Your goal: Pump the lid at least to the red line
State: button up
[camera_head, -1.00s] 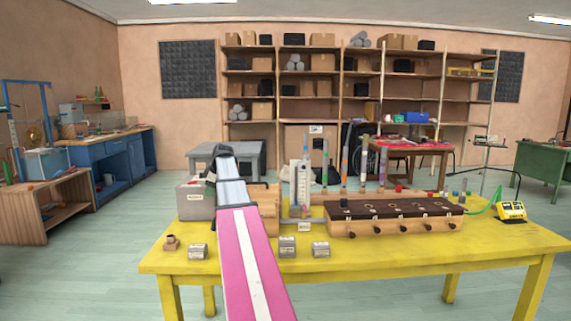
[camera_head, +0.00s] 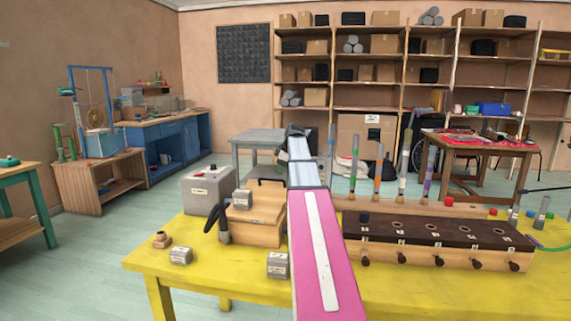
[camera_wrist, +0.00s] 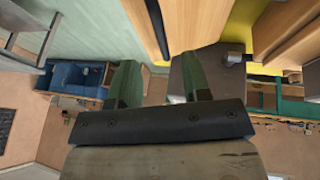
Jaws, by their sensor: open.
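A wooden box (camera_head: 255,228) with a black handle-like bar (camera_head: 217,218) at its left stands on the yellow table (camera_head: 225,275) in the head view. I cannot tell which part is the lid, and no red line can be made out. My gripper (camera_wrist: 157,78) is open and empty between its two green fingers in the wrist view. In the head view my arm hides the fingers. Wooden boards (camera_wrist: 175,22) with a dark bar show beyond the fingers in the wrist view, apart from them.
Small grey blocks (camera_head: 278,264) lie at the table's front. A dark-topped wooden instrument (camera_head: 430,238) fills the right, with upright tubes (camera_head: 404,160) behind it.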

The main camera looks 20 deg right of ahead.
aim_at(276, 185)
jog(key=x, duration=0.8)
jog(key=shift+f, duration=0.1)
grip_shut()
jog(key=shift+w, duration=0.1)
jog(key=shift+w+d+f, duration=0.25)
jog(key=shift+w+f, duration=0.15)
jog(key=shift+f, duration=0.25)
jog(key=shift+w+d+f, duration=0.35)
jog(key=shift+w+f, duration=0.1)
jog(key=shift+f, duration=0.3)
